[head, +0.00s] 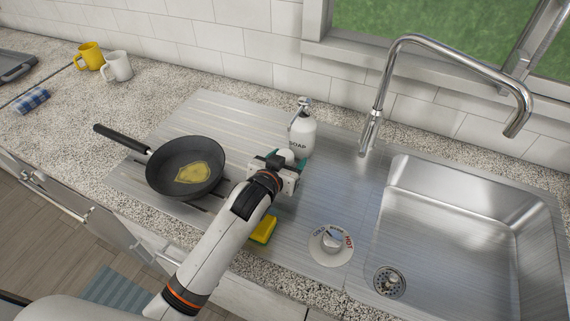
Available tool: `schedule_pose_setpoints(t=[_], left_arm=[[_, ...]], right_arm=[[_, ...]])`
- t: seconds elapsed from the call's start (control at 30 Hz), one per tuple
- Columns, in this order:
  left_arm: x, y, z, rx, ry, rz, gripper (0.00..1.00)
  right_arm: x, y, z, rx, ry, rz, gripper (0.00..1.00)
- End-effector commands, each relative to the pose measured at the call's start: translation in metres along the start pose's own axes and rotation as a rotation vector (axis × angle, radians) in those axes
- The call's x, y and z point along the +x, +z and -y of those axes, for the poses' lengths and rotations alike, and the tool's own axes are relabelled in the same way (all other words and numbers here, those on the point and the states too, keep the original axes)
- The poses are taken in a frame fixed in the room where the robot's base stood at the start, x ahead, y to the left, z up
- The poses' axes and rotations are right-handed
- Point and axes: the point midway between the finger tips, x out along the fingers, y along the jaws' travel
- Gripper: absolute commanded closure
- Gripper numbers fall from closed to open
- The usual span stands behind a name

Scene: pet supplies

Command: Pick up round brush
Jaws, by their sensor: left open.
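The round brush (286,156) appears to be the small piece with a white rounded top between or just beyond my left gripper's fingers. It is mostly hidden by the gripper, and whether the fingers touch it cannot be told. My left gripper (281,165) is open, low over the metal drainboard, just in front of the white soap bottle (301,137). Teal-green parts show beside the fingers; I cannot tell whether they belong to the brush. My right gripper is not in view.
A black frying pan (166,180) with a yellowish stain sits left on the drainboard (222,112). A yellow-green sponge (263,230) lies near my forearm. A tap knob (331,241), tall faucet (373,115) and sink (455,235) are right. Mugs (117,66) stand far left.

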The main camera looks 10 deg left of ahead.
Motion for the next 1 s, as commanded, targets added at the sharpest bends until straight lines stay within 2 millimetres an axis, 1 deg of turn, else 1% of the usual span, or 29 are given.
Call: schedule_pose_setpoints(t=[0.1,0.3,0.47,0.5,0.53,0.77,0.93,0.97,1.0], left_arm=[[0.006,0.000,0.000,0.000,0.000,0.000,0.38],[0.006,0.000,0.000,0.000,0.000,0.000,0.38],[0.006,0.000,0.000,0.000,0.000,0.000,0.64],[0.006,0.000,0.000,0.000,0.000,0.000,0.71],[0.006,-0.001,0.000,0.000,0.000,0.000,0.75],[0.005,0.000,0.000,0.000,0.000,0.000,0.75],[0.005,0.005,-0.001,0.001,0.000,0.000,0.75],[0.005,0.007,-0.001,0.001,0.000,0.000,0.91],[0.005,0.010,-0.002,0.001,0.000,0.000,0.95]], right_arm=[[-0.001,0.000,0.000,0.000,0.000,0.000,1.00],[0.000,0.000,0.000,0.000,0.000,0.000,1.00],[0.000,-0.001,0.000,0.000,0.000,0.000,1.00],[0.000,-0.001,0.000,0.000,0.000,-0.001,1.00],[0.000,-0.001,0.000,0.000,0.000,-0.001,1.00],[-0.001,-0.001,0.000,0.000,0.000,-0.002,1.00],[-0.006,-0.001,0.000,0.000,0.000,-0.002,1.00],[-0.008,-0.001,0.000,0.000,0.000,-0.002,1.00],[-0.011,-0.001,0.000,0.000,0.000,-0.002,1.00]])
